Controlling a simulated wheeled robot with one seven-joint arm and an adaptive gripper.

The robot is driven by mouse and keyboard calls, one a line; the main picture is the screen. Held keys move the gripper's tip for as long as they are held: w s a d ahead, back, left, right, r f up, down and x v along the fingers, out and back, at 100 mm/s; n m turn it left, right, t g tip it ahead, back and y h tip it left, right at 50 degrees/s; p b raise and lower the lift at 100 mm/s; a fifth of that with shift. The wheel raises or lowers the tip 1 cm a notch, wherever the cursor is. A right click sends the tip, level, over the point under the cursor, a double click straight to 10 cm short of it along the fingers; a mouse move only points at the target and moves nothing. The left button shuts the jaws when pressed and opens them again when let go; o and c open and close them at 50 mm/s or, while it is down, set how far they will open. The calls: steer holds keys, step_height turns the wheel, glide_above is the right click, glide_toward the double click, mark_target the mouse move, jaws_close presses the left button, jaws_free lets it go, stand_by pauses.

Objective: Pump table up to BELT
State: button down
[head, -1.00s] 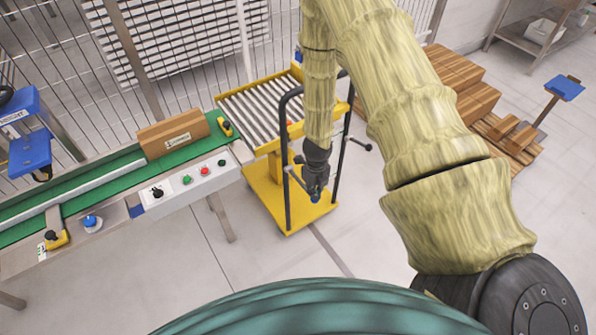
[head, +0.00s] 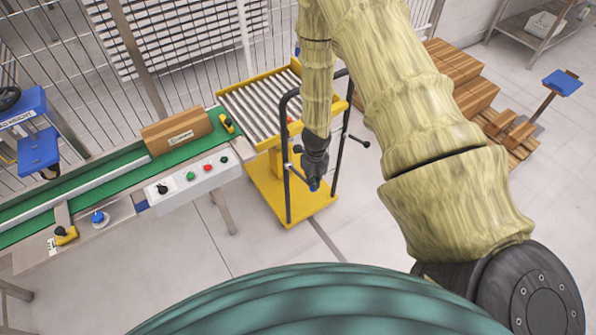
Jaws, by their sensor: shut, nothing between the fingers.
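The yellow lift table (head: 265,192) stands at the right end of the green belt conveyor (head: 95,180). Its roller top (head: 258,112) is close to the belt's end; I cannot tell whether the two are exactly level. A dark push handle frame (head: 288,150) rises at the table's near side, with a small black lever (head: 361,142) on its right. My gripper (head: 314,186) is shut and empty, pointing down in front of the handle frame. My arm hides part of the table and handle. I cannot tell whether the gripper touches anything.
A brown carton (head: 177,134) lies on the belt near its right end. A control box (head: 192,184) with coloured buttons is on the conveyor's front. Stacked cartons (head: 460,75) stand at the right, near a blue-topped post (head: 562,83). The floor right of the table is open.

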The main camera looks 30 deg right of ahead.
steer(key=shift+f, duration=0.15)
steer(key=shift+s+f+b, duration=0.25)
steer(key=shift+f+b, duration=0.35)
steer(key=shift+f, duration=0.05)
steer(key=shift+s+f+b, duration=0.2)
steer(key=shift+f+b, duration=0.4)
steer(key=shift+f, duration=0.05)
